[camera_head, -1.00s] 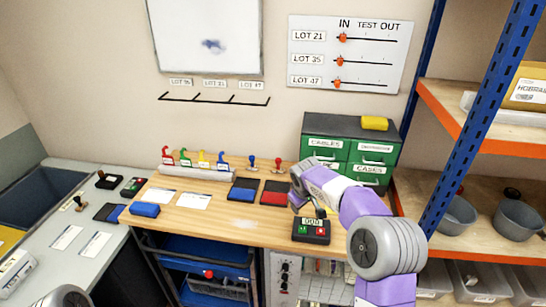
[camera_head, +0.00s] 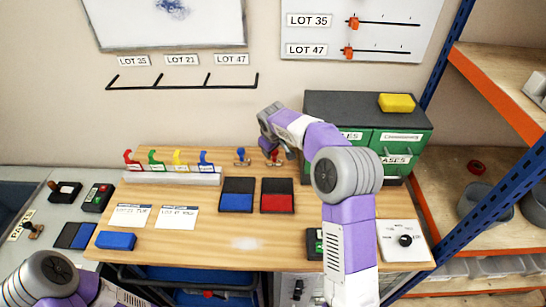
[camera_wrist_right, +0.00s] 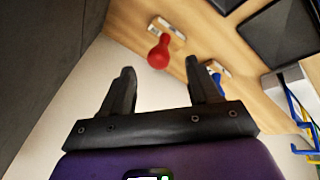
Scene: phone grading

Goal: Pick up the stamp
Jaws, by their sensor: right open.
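A red-handled stamp (camera_head: 275,157) stands at the back of the wooden table, partly hidden by my right gripper (camera_head: 282,150). In the right wrist view, its red handle (camera_wrist_right: 158,57) lies ahead, between the directions of the two fingertips (camera_wrist_right: 160,70). The fingers are apart, with nothing held between them. A blue-handled stamp (camera_head: 242,155) stands to its left; its blue handle (camera_wrist_right: 217,82) shows beside one finger in the wrist view. A third, dark-handled stamp (camera_head: 34,230) is on the grey side counter. Part of my left arm shows at lower left, but its gripper does not.
Blue (camera_head: 237,202) and red (camera_head: 277,203) ink pads lie in front of the stamps. A rack of coloured hooks (camera_head: 170,176) is to the left. The green drawer cabinet (camera_head: 402,142) stands close right of my right gripper. The table's front middle is clear.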

